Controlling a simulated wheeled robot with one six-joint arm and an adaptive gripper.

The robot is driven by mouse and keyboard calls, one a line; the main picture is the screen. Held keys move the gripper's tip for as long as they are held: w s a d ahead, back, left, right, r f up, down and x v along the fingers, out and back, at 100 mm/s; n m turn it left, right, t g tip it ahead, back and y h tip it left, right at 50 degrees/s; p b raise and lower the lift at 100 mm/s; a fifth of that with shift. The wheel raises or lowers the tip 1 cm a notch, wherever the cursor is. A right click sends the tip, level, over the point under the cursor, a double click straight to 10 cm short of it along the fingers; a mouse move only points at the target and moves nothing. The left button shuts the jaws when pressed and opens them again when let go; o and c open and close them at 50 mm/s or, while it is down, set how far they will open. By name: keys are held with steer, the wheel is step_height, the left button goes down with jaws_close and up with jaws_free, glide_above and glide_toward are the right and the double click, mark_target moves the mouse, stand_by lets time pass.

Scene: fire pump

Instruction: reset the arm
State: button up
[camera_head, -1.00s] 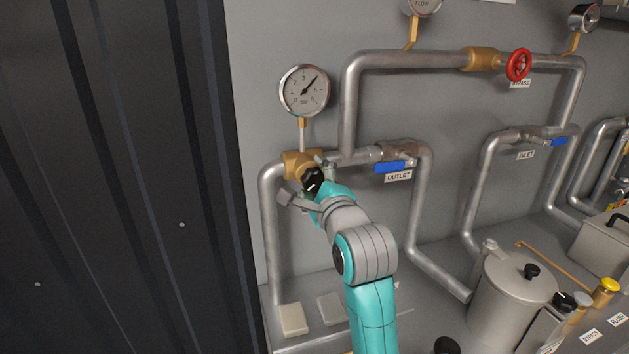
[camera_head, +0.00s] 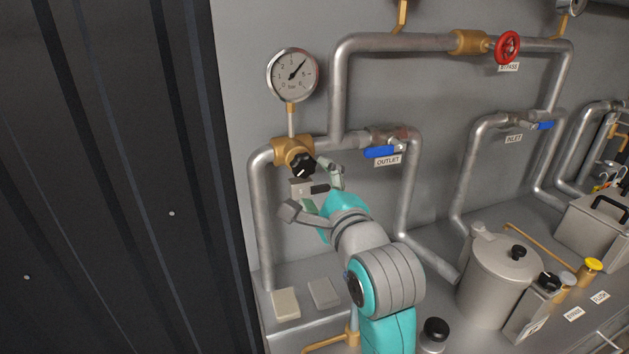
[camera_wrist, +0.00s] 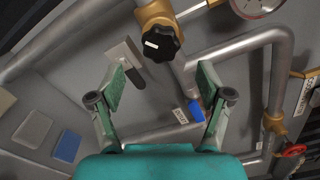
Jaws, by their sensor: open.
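My teal and grey arm reaches up from the bottom of the head view. My gripper (camera_head: 324,186) is open and empty, just below and in front of the black knob (camera_head: 302,166) on the brass valve (camera_head: 288,151). In the wrist view my gripper (camera_wrist: 162,88) shows its two green-padded fingers wide apart, with nothing between them. The black knob (camera_wrist: 161,43) with its white mark lies beyond the fingertips, apart from them. A grey plate with a black handle (camera_wrist: 133,75) shows on the wall behind the left finger.
A pressure gauge (camera_head: 293,75) stands above the valve. The blue outlet handle (camera_head: 381,152) and steel pipes are close on the right. A steel pot (camera_head: 497,280) and a black-capped fitting (camera_head: 434,334) stand on the bench. A dark ribbed panel (camera_head: 110,180) fills the left.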

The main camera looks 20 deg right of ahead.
stand_by(0.4)
steer(key=s+f+n+g, duration=0.1)
steer(key=s+f+n, duration=0.65)
steer(key=f, duration=0.65)
steer(key=s+f+n+g, duration=0.1)
steer(key=s+f+n, duration=0.3)
steer(key=s+f, duration=0.8)
steer(key=s+f+n, duration=0.2)
steer(key=s+n, duration=0.1)
steer(key=s, duration=0.5)
steer(key=s+f+n, duration=0.3)
steer(key=s+n, duration=0.1)
steer(key=s, duration=0.5)
steer(key=s+f+n+g, duration=0.1)
steer(key=s+n, duration=0.3)
steer(key=s, duration=0.5)
steer(key=shift+f, duration=0.65)
steer(key=shift+s+n, duration=0.1)
steer(key=shift+n, duration=0.15)
